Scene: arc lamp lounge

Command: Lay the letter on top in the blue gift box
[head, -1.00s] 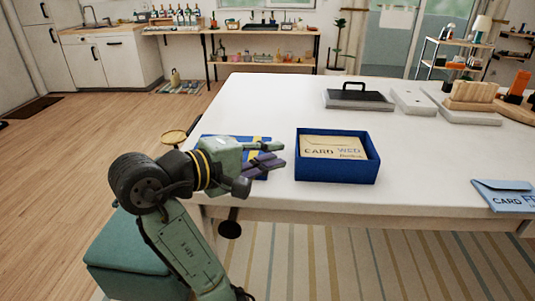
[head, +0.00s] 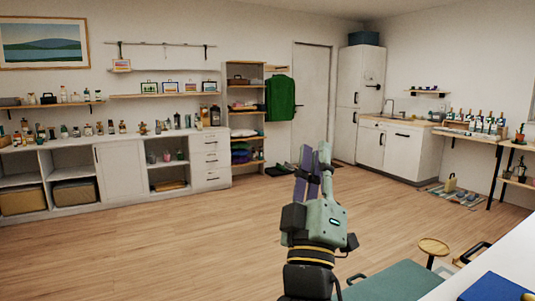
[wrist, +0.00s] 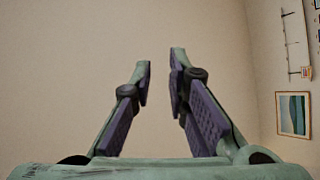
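The blue gift box and the letters are out of view in both current frames. A flat blue piece with a bit of yellow (head: 500,288), perhaps the box lid, lies on the white table at the bottom right of the head view, cut off by the frame. My gripper (head: 315,162) points upward in the middle of the head view, left of the table. In the wrist view my gripper (wrist: 161,62) has its two fingers apart with only bare wall between them. It is open and empty.
The white table (head: 450,290) fills the bottom right corner. Open wooden floor (head: 180,245) lies to the left, with cabinets and shelves along the far wall.

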